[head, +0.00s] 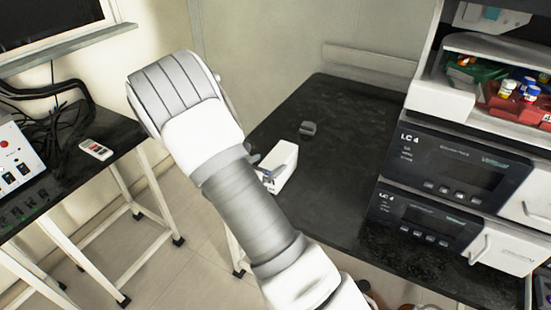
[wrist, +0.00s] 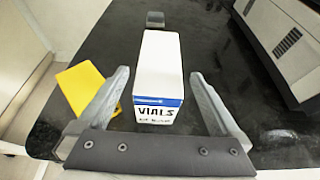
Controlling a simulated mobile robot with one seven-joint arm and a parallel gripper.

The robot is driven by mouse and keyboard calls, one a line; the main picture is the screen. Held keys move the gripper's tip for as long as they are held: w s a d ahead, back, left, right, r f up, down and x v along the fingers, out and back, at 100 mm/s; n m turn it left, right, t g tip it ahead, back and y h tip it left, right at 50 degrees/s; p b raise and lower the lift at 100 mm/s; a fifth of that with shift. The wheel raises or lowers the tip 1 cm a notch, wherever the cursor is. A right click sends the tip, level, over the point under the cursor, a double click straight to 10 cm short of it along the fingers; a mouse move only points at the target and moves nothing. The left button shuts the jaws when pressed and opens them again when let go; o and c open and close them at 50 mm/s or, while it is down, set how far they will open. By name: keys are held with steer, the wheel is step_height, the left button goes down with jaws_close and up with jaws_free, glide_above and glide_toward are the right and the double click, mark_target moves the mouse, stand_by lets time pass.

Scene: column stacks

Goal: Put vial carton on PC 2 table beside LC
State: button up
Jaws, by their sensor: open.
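The vial carton (wrist: 160,75) is a white box with a blue band and the word VIALS. In the wrist view it stands between the fingers of my open gripper (wrist: 159,76), with a gap on both sides. The head view shows the carton (head: 283,170) on the black table (head: 335,130), near its left edge. There my gripper (head: 261,164) is mostly hidden behind my arm, with a bit of finger showing beside the carton. The instrument stack labelled LC 4 (head: 450,165) stands on the same table, to the right. No PC 2 label is readable.
A small dark grey block (head: 308,128) lies behind the carton. A yellow object (wrist: 82,90) lies left of the carton in the wrist view. Another black table (head: 95,165) at left holds a white control box (head: 14,160), a small handset (head: 96,150) and cables. Floor separates the tables.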

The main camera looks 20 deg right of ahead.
steer(key=s+r+m+g+y, duration=0.3)
steer(key=s+r+m+g, duration=0.3)
steer(key=s+r+m, duration=1)
steer(key=s+a+r+m+t+y, duration=0.1)
steer(key=s+a+r+m+y, duration=0.3)
steer(key=s, duration=0.3)
steer(key=s+a+r+m+t+y, duration=0.2)
steer(key=s+a+r+m+y, duration=0.1)
steer(key=s+a+r+m, duration=0.1)
steer(key=s+a+m, duration=0.1)
steer(key=s+a, duration=0.1)
steer(key=s, duration=0.1)
steer(key=shift+m+y, duration=0.3)
steer(key=shift+y, duration=0.1)
steer(key=shift+s, duration=0.1)
